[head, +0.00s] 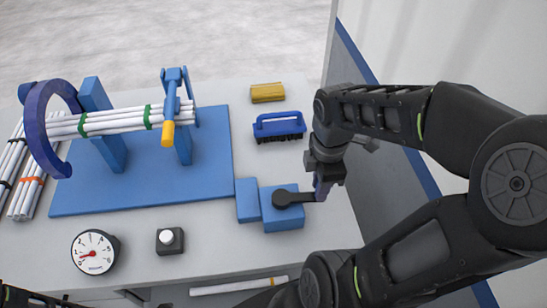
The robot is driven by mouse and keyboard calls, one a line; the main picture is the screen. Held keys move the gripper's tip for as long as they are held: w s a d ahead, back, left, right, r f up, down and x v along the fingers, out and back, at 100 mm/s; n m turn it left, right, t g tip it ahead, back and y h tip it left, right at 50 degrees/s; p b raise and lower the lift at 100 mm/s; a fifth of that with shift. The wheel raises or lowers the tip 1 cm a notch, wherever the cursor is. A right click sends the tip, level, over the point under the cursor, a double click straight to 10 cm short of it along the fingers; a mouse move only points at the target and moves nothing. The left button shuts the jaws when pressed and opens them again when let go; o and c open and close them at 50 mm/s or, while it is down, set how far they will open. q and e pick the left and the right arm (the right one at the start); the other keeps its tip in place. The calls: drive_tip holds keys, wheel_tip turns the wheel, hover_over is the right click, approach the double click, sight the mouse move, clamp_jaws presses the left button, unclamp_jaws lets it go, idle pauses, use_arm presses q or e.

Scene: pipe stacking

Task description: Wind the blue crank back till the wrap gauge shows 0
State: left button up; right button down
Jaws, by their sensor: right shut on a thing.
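The crank's blue base box (282,213) sits at the table's front right. Its dark crank arm (291,199) points right, toward a blue handle (321,187). My right gripper (322,182) is shut on this handle; the fingertips are partly hidden. The round wrap gauge (95,252) stands at the front left. Its red needle points left and slightly down, near the low end of the scale; the exact reading is too small to tell. My left gripper is not visible; only dark arm parts show at the bottom left.
A blue stand (210,150) holds a bundle of white pipes (125,119) with green bands, beside a dark blue ring (40,130). A blue brush (279,127), yellow sponge (267,92) and push button (170,240) are on the table. More pipes (30,193) lie at left.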

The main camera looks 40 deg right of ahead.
drive_tip(key=shift+d, duration=0.15)
drive_tip(key=shift+s+a+r, duration=0.1)
drive_tip(key=shift+s+a, duration=0.25)
drive_tip(key=shift+s, duration=0.05)
drive_tip(key=shift+s+a, duration=0.9)
drive_tip(key=shift+s, duration=0.05)
drive_tip(key=a+b, duration=0.1)
drive_tip(key=b, duration=0.1)
drive_tip(key=s+a+b, duration=0.1)
drive_tip(key=a+b, duration=0.1)
drive_tip(key=b, duration=0.1)
drive_tip(key=shift+s+a, duration=0.1)
drive_tip(key=shift+a, duration=0.2)
